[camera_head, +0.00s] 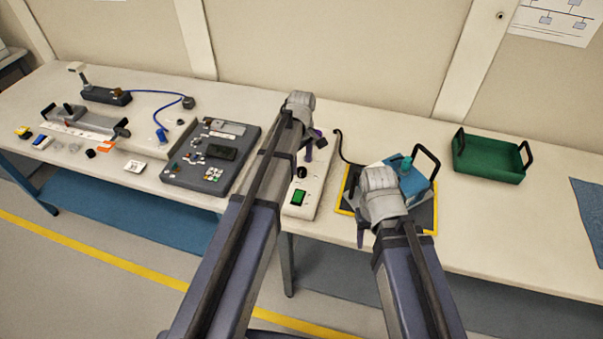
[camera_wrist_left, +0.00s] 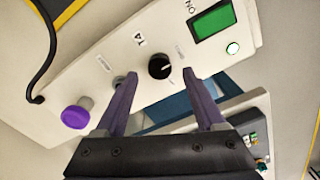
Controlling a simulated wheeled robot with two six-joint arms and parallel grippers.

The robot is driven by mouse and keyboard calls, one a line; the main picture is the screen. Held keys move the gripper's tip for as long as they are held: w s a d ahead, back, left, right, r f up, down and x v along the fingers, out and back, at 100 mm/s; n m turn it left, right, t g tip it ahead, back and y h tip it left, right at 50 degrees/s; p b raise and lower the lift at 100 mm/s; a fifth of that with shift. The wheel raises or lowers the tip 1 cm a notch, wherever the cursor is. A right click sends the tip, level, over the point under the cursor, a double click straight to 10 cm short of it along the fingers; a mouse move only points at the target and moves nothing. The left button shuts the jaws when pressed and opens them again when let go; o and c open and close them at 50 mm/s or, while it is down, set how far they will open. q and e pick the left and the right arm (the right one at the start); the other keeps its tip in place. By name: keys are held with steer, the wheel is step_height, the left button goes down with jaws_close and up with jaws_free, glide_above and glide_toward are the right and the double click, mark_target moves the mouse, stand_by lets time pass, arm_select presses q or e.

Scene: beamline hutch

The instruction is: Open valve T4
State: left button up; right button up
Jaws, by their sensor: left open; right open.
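The pale valve panel (camera_head: 313,186) lies on the bench at centre, partly hidden by my left arm in the head view. My right gripper (camera_head: 374,216) is open near the blue box.
A blue box (camera_head: 417,184) with a teal item stands on a dark, yellow-edged mat (camera_head: 428,217). A green tray (camera_head: 488,160) with black handles sits to the right. A dark instrument board (camera_head: 236,165) lies left of the panel. A black cable (camera_wrist_left: 48,50) runs beside it.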

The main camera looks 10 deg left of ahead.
mark_target(302, 172)
arm_select(q)
step_height(302, 172, down, 3)
steer(key=shift+r+b, duration=0.2)
steer(key=shift+b, duration=0.55)
arm_select(e)
step_height(302, 172, down, 2)
steer(key=shift+f, duration=0.25)
arm_select(q)
steer(key=shift+r, duration=0.1)
jaws_close()
